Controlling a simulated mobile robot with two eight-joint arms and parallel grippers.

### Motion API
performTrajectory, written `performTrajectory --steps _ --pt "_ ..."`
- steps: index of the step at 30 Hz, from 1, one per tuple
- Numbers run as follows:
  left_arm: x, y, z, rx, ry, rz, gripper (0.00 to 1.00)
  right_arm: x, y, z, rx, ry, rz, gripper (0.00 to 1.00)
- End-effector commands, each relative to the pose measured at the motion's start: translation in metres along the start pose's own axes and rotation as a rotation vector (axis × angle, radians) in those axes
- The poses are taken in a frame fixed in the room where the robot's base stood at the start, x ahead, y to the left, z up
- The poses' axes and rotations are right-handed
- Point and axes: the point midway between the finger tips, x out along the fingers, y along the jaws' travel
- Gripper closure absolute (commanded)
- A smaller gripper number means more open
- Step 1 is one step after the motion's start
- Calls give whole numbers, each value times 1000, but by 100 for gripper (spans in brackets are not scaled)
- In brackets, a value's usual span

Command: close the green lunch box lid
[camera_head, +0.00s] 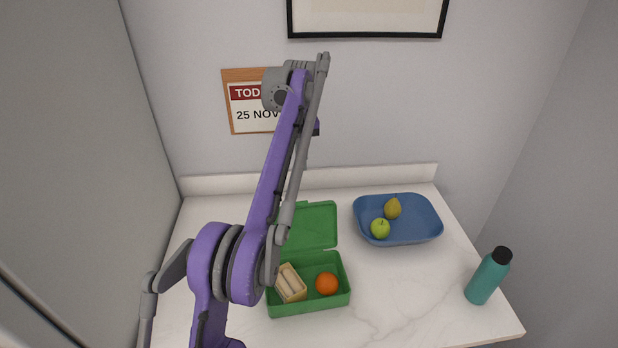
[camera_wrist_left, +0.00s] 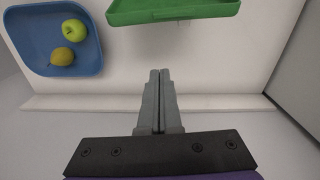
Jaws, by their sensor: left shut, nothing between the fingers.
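The green lunch box (camera_head: 310,306) stands on the counter with its lid (camera_head: 316,222) open, folded back on the wall side. The box holds an orange (camera_head: 327,283) and a pale sandwich-like item (camera_head: 290,283). My purple left arm crosses in front of part of the box and lid in the head view and hides my left gripper there. In the left wrist view my left gripper (camera_wrist_left: 160,75) is shut and empty, with its fingertips apart from the green lid edge (camera_wrist_left: 175,13) in the picture. My right gripper is not in view.
A blue tray (camera_head: 412,236) with a green apple (camera_head: 380,228) and a pear (camera_head: 393,208) sits right of the lid. A teal bottle (camera_head: 486,280) stands near the counter's right edge. The counter (camera_head: 400,290) between box and bottle is clear. A wall calendar (camera_head: 246,105) hangs behind.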

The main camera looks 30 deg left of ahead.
Motion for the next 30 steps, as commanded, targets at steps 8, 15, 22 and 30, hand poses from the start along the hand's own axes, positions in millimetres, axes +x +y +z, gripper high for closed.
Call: performTrajectory --steps 8,15,22,30 --pt "58 -1 2 2 -4 -3 100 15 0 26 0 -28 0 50" --pt "100 0 6 3 -2 -1 100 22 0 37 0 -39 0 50" --pt "86 0 31 4 0 0 100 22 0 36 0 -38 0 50" --pt "83 0 39 2 0 0 100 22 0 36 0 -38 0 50"
